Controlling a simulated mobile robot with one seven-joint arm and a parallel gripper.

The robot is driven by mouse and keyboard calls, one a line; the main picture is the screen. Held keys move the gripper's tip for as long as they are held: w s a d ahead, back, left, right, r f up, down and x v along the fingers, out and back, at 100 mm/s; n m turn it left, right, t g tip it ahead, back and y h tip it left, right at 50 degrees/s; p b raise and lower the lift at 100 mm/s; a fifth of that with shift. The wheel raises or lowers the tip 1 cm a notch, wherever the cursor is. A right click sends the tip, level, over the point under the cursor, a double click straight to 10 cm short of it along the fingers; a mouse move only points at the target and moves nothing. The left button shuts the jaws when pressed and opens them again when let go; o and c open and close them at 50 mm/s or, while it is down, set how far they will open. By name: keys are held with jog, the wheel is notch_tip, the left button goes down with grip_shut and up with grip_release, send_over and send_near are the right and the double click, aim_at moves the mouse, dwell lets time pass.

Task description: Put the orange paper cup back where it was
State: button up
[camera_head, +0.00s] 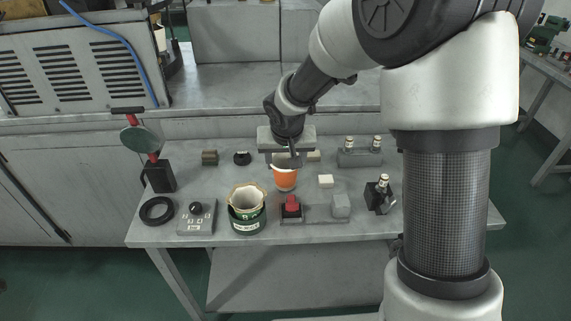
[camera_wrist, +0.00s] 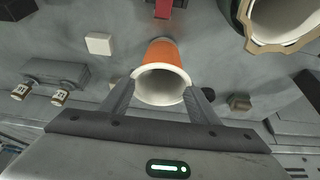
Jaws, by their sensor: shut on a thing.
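The orange paper cup (camera_head: 285,180) has a white inside and rim and is upright or nearly so, over the middle of the grey table (camera_head: 227,174). In the wrist view the orange cup (camera_wrist: 162,78) lies between the two fingers, its open mouth facing the camera. My gripper (camera_head: 287,160) reaches down from behind and is shut on the cup near its rim; the fingers also show in the wrist view (camera_wrist: 160,100). I cannot tell whether the cup's base touches the table.
A dark green can (camera_head: 248,222) with a paper-like liner stands front left of the cup. A red button box (camera_head: 291,208) is in front. A control box (camera_head: 196,216) lies left.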

jog(key=shift+f, duration=0.15)
jog(key=shift+f, duration=0.3)
jog(key=o, duration=1.1)
jog(key=shift+r, duration=0.15)
